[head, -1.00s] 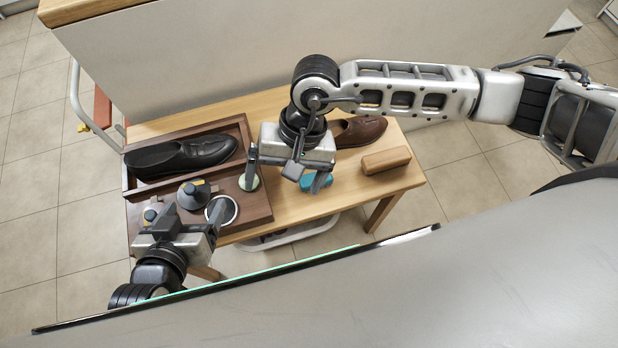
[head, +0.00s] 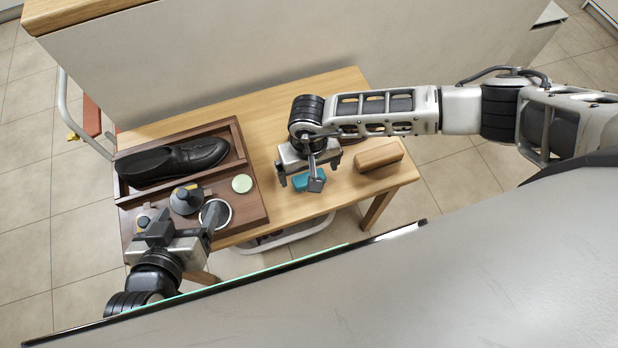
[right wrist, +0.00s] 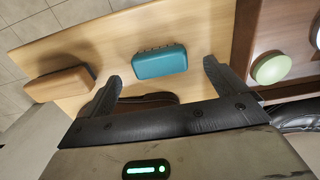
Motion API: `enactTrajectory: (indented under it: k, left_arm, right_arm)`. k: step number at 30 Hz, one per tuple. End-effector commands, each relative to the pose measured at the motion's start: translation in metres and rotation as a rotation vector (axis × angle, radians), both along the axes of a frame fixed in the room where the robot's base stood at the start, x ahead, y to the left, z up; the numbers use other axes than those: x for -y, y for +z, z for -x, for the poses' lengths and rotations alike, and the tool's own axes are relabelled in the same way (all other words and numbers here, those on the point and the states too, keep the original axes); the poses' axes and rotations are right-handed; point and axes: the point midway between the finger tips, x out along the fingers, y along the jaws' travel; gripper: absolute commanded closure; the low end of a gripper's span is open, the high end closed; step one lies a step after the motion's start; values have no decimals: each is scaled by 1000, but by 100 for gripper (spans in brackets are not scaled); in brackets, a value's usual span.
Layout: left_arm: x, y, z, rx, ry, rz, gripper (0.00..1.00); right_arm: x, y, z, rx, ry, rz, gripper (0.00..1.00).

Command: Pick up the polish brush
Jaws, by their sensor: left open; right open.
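A teal block with short bristles along one edge (head: 301,183) lies on the wooden table; it is also in the right wrist view (right wrist: 160,62). A brown wooden block (head: 378,158), also in the right wrist view (right wrist: 60,84), lies to its right. I cannot tell for sure which is the polish brush. My right gripper (head: 298,182) is open above the teal block, and in the right wrist view the block shows between and beyond its fingertips (right wrist: 162,72), apart from them. My left gripper (head: 177,222) is open and empty over the front of the dark tray.
The dark wooden tray (head: 258,211) holds a black shoe (head: 172,161), a black knobbed piece (head: 187,199), a white-rimmed round tin (head: 228,211) and a pale green disc (head: 242,184). A brown shoe is mostly hidden behind my right arm.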

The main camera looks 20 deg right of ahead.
Motion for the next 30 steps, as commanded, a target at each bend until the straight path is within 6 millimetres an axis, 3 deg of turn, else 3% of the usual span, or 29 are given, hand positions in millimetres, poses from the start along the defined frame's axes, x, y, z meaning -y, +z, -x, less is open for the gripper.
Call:
enactTrajectory:
  k: [7,17,22,30]
  left_arm:
    - [0,-1,0,0,1,1,23]
    - [0,-1,1,0,1,3,23]
    - [0,0,1,1,1,3,23]
    - [0,0,1,1,1,3,23]
  right_arm:
    - [0,-38,-1,-4,-2,0,4]
    - [1,-45,-2,-1,0,0,4]
    - [1,-44,-1,-1,0,0,51]
    - [0,-44,-2,-1,0,-1,53]
